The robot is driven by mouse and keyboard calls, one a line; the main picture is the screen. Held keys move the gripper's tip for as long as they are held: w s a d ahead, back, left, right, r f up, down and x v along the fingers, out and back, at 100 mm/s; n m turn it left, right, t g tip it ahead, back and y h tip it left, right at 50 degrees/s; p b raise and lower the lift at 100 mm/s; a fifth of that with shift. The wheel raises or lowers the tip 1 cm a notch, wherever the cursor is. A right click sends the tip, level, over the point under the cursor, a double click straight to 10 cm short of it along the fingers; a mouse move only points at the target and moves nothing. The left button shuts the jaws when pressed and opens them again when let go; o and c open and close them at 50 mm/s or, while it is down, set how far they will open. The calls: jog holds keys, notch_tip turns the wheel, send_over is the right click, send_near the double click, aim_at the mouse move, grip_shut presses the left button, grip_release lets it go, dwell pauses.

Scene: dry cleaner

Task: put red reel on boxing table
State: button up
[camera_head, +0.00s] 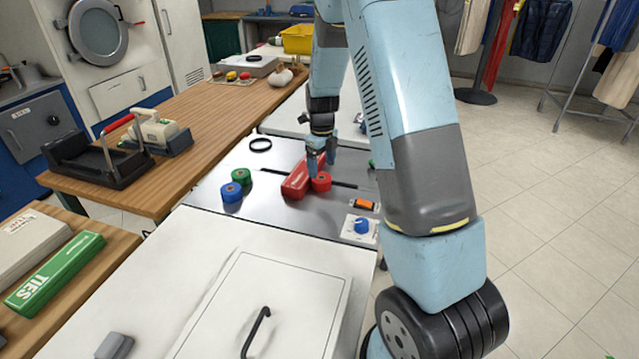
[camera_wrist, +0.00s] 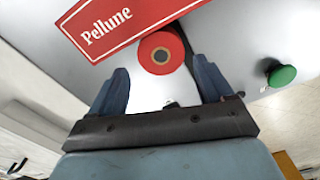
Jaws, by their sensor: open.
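The red reel (camera_head: 321,181) lies on the grey worktop (camera_head: 268,217), up against a long red box (camera_head: 296,180). In the wrist view the red reel (camera_wrist: 161,53) shows its round face and dark centre, just ahead of the gap between my fingers. My gripper (camera_head: 321,158) is open and empty, pointing down at the reel. In the wrist view my gripper (camera_wrist: 159,78) has its fingers wide apart, one to each side below the reel. Which surface is the boxing table I cannot tell; a long wooden table (camera_head: 190,105) stands to the left.
A green reel (camera_head: 241,176) and a blue reel (camera_head: 231,192) stand left on the worktop, with a black ring (camera_head: 260,144) behind. A blue knob (camera_head: 361,226) sits at the right front. The red box (camera_wrist: 120,22), lettered "Pellune", touches the reel.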

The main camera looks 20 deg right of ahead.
aim_at(321, 177)
jog(key=shift+w+f, duration=0.15)
jog(key=shift+f, duration=1.4)
jog(key=shift+w+f, duration=0.1)
jog(key=shift+f, duration=1.4)
jog(key=shift+c, duration=0.2)
jog(key=shift+r, duration=0.1)
jog(key=c, duration=0.9)
